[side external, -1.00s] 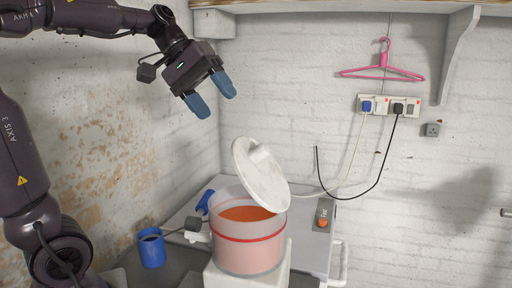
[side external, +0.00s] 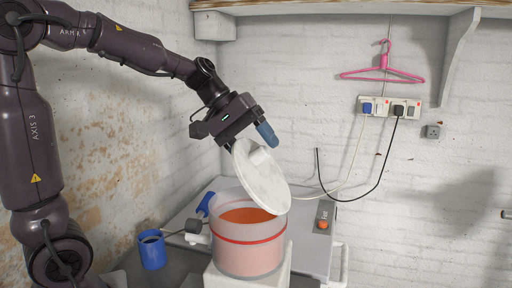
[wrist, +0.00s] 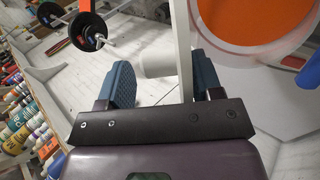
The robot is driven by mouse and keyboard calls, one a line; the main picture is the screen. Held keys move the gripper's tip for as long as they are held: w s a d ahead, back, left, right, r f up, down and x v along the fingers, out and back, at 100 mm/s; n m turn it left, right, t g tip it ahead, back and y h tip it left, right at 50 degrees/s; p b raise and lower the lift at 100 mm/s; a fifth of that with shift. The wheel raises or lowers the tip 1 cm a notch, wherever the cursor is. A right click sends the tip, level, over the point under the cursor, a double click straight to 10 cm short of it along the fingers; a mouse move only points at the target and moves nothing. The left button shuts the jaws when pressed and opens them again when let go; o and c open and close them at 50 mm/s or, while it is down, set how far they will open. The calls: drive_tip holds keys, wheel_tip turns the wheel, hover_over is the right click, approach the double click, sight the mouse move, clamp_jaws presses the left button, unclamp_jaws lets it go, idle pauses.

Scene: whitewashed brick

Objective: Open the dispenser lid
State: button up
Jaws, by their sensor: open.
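The dispenser (side external: 247,256) is a clear round tub with a red band and orange contents, standing on a white block. Its white round lid (side external: 268,185) is tilted steeply up, open, above the tub, with a knob on its face. My gripper (side external: 253,139) is open at the lid's upper edge. One blue finger shows on the knob side; the other is mostly hidden behind the lid. In the wrist view, the lid (wrist: 182,40) is edge-on between the open fingers, its knob (wrist: 156,65) toward the left finger. The dispenser's orange contents (wrist: 262,15) show right of it.
A blue cup (side external: 152,252) and a blue-handled tool (side external: 205,205) are left of the dispenser. A grey box with an orange button (side external: 324,216) is at right. Cables hang from wall sockets (side external: 389,107). A pink hanger (side external: 383,72) is on the wall. Several bottles (wrist: 22,115) show at left.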

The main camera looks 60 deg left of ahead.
sight(270, 178)
drive_tip(key=shift+f, duration=0.1)
clamp_jaws()
drive_tip(key=shift+w+d+r+g+y, duration=0.35)
drive_tip(key=shift+w+d+g+y, duration=0.1)
drive_tip(key=shift+w+d, duration=0.1)
drive_tip(key=shift+w+d+r+g+y, duration=0.3)
drive_tip(key=shift+w+d+g+y, duration=0.15)
drive_tip(key=shift+w, duration=0.1)
drive_tip(key=w+d+g+y, duration=0.4)
drive_tip(key=w+d, duration=0.1)
drive_tip(key=shift+w+g, duration=0.25)
drive_tip(key=shift+g, duration=0.15)
drive_tip(key=shift+d, duration=0.1)
unclamp_jaws()
wheel_tip(270, 178, up, 7)
drive_tip(key=shift+w+d+r, duration=0.15)
drive_tip(key=shift+w+d, duration=0.1)
drive_tip(key=shift+w, duration=0.05)
